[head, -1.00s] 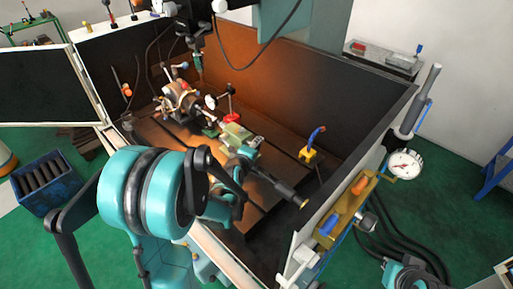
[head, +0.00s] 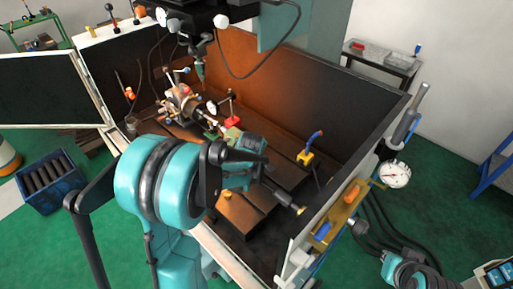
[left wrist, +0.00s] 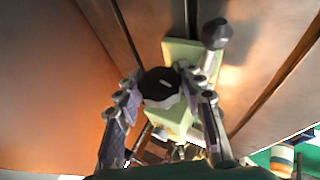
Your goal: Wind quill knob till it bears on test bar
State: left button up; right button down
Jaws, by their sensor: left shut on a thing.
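In the left wrist view, my left gripper (left wrist: 163,92) has its two fingers on either side of the black quill knob (left wrist: 160,86) and is shut on it. The knob has a pale mark on its face. Behind it is the light green tailstock (left wrist: 181,53), with a dark ball-ended lever (left wrist: 216,33). In the head view, my left gripper (head: 245,147) is at the tailstock (head: 232,134) and partly covers it. The chuck (head: 182,102) is to the left, with the test bar (head: 209,121) between them. I cannot tell whether the quill touches the bar. My right gripper is not in view.
A red-based indicator stand (head: 226,125) is close behind the bar. A yellow block with a blue handle (head: 308,152) stands farther right. The tall enclosure wall (head: 290,95) bounds the back. A tray (head: 338,222) and round gauge (head: 394,174) are at the right edge.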

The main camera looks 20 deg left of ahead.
pick_arm(q)
jog(key=g+y, duration=0.1)
jog(key=g, duration=0.2)
jog(key=m+g+p, duration=0.1)
jog(key=g, duration=0.2)
jog(key=shift+w+y, duration=0.1)
jog(key=shift+y, duration=0.3)
jog(key=m+g+y, duration=0.1)
jog(key=g, duration=0.2)
jog(key=shift+f, duration=0.15)
jog(key=shift+m+g+y+b, duration=0.45)
jog(key=shift+g+y, duration=0.15)
jog(key=shift+g, duration=1)
jog(key=o, duration=1.2)
notch_tip(320, 180, up, 10)
jog(key=shift+r, duration=0.1)
